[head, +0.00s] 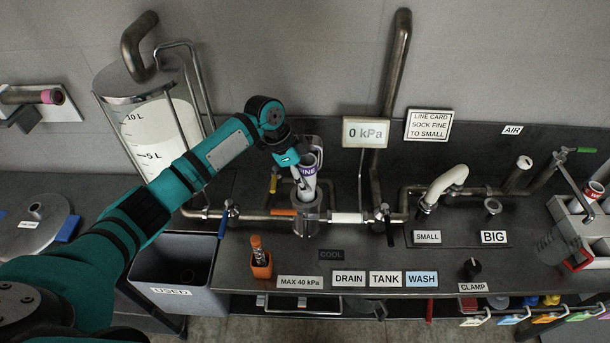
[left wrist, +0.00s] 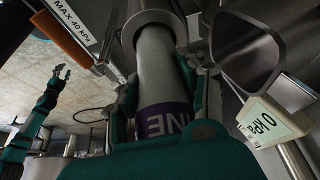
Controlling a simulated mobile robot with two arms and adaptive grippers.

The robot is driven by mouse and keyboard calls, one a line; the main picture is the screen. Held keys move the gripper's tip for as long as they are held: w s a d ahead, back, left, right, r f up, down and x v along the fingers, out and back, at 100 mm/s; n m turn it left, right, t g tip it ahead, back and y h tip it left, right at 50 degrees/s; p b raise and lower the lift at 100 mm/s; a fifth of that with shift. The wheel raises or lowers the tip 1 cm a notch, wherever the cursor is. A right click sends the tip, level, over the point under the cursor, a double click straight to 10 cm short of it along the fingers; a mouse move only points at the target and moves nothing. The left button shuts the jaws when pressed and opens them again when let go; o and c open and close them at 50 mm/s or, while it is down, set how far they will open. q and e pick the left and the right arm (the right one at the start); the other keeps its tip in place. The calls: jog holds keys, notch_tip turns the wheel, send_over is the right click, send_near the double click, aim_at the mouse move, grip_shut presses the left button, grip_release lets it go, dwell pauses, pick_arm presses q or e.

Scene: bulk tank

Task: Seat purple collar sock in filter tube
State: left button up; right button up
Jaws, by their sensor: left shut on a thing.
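My left gripper (head: 301,172) is shut on the fine sock, a white sleeve with a purple collar (head: 308,166) lettered "INE". The sock stands nearly upright, slightly tilted, above the grey filter tube (head: 306,228) in the head view. In the left wrist view the purple collar (left wrist: 167,121) is between the fingers, and the white sleeve (left wrist: 157,60) runs to the round tube mouth (left wrist: 158,18). Its lower end appears to be inside the mouth; how deep is hidden. My right gripper (left wrist: 62,72) is small in the left wrist view, with its fingers apart and empty.
The gauge (head: 366,132) reads 0 kPa. An orange holder (head: 261,265) stands in front. A grey "USED" bin (head: 173,275) is at lower left.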

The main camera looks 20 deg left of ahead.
pick_arm(q)
jog(key=shift+f+b, duration=1.15)
jog(key=shift+f, duration=0.9)
jog(key=o, duration=1.1)
jog(key=shift+s, duration=0.1)
jog(key=shift+c, duration=0.2)
jog(key=shift+o, duration=1.4)
jog(key=shift+a, duration=0.1)
jog(key=v, duration=1.2)
jog(key=shift+f, duration=0.1)
